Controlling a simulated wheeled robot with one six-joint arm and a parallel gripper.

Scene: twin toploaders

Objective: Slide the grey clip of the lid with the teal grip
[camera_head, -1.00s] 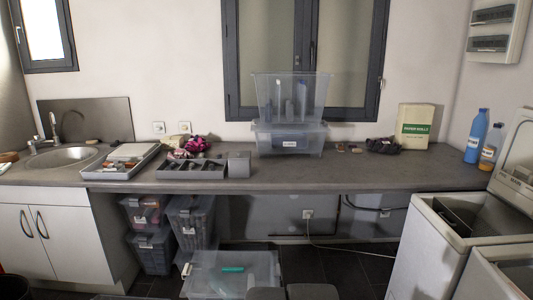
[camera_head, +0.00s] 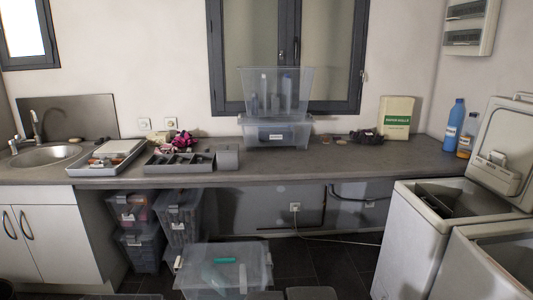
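A clear plastic box (camera_head: 255,277) stands on the floor at the bottom centre, in front of the worktop. A teal bar (camera_head: 225,261) shows at its top; it looks like the teal grip on the box's lid (camera_head: 205,250). A paler teal shape shows below it, seen through the plastic. I cannot make out the grey clip for certain at this size. My gripper is not in view.
Two white toploaders with raised lids, one machine (camera_head: 420,250) and another nearer (camera_head: 465,270), stand at the right. Dark stacked crates (camera_head: 180,220) stand left of the box. A grey worktop (camera_head: 350,165) runs behind and above. Dark floor shows between box and toploaders.

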